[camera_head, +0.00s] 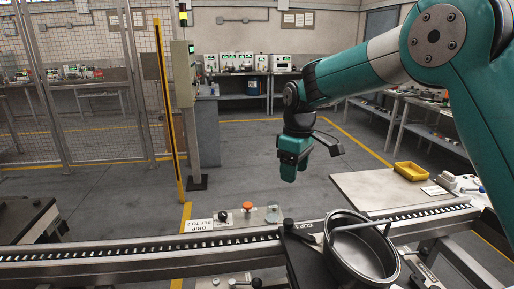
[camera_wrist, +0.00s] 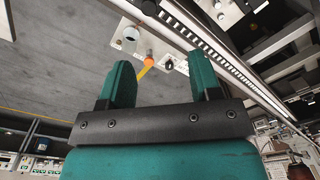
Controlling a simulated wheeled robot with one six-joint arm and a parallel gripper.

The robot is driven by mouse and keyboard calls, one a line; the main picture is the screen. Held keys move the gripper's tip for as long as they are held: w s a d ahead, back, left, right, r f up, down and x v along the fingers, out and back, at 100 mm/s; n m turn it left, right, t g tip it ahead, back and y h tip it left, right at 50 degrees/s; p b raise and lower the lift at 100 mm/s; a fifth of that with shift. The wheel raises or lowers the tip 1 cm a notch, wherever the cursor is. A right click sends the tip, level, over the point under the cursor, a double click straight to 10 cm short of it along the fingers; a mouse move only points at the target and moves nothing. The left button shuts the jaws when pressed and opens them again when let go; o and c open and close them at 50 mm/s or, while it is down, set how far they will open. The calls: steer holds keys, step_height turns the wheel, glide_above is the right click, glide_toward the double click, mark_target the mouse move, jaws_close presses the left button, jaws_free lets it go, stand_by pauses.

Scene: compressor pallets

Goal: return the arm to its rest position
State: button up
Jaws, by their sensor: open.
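My gripper (camera_head: 294,168) hangs in the air in the head view, pointing down, beyond the conveyor rail and above the grey floor. Its two teal fingers also show in the wrist view (camera_wrist: 163,85). They stand apart with nothing between them. My teal arm comes in from the right of the head view, with its forearm stretched out towards the left.
A conveyor rail (camera_head: 130,255) crosses the front. A round metal pot (camera_head: 361,255) stands on it below my arm. A panel with an orange button (camera_head: 248,206) sits beside the rail. A yellow tray (camera_head: 411,171) lies on a table at right. Mesh fencing (camera_head: 85,90) stands at left.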

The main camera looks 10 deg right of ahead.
steer(key=s+r+m+y, duration=0.1)
steer(key=s+r+y, duration=0.1)
steer(key=s, duration=1.4)
steer(key=s+a+r+m+y, duration=0.1)
steer(key=s+r, duration=0.1)
steer(key=s, duration=1.5)
steer(key=shift+s+a+r+m+y, duration=0.15)
steer(key=shift+s+r+m+y, duration=0.1)
steer(key=shift+m+y, duration=0.15)
steer(key=shift+c, duration=0.5)
